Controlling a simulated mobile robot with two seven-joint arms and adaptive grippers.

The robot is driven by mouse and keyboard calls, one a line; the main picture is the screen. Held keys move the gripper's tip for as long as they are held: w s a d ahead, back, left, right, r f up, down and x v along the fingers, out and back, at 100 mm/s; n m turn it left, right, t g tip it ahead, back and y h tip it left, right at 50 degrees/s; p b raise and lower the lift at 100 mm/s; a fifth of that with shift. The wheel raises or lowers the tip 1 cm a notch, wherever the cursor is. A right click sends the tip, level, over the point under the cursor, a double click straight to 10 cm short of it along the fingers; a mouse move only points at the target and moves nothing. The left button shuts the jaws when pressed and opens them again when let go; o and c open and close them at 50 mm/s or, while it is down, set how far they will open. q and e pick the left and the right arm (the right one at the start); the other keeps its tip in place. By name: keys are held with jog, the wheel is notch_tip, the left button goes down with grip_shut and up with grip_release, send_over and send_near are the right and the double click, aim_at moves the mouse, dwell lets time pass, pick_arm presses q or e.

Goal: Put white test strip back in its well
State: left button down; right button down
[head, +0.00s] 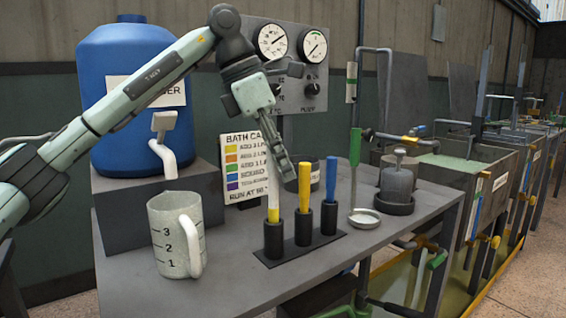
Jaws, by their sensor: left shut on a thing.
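The white test strip (271,197) is upright, with a yellowish lower part. Its lower end is at the mouth of the left dark well (273,242); I cannot tell how far inside it is. My left gripper (284,168) comes down from above and is shut on the strip's upper part, which the fingers partly hide. A yellow strip (304,188) stands in the middle well (303,229). A blue strip (331,180) stands in the right well (329,218). My right gripper is not in view.
A white measuring jug (176,236) stands front left of the wells. A colour chart (246,168) and blue drum (128,90) are behind. A green-handled ladle (355,175) and dark weight (397,184) are to the right. The bench front (225,283) is clear.

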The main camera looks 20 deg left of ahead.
aim_at(275, 171)
pick_arm(q)
jog(key=shift+f+b, duration=1.1)
jog(key=shift+f, duration=0.7)
jog(key=shift+s+d+f+b, duration=0.15)
jog(key=shift+f+b, duration=0.75)
jog(key=shift+f, duration=0.45)
jog(key=shift+r, duration=0.1)
jog(key=shift+w+p+v, duration=0.2)
jog(key=shift+p+v, duration=1)
jog(key=shift+p, duration=0.1)
jog(key=shift+w+d+r+p, duration=0.1)
jog(key=shift+d+r+p, duration=0.05)
jog(key=shift+r+p, duration=0.9)
jog(key=shift+w+d+r+p, duration=0.15)
jog(key=shift+r+p, duration=0.65)
jog(key=shift+r, duration=0.45)
jog(key=shift+s+p, duration=0.1)
jog(key=shift+p, duration=0.35)
jog(key=shift+f+b, duration=0.8)
jog(key=shift+f, duration=0.45)
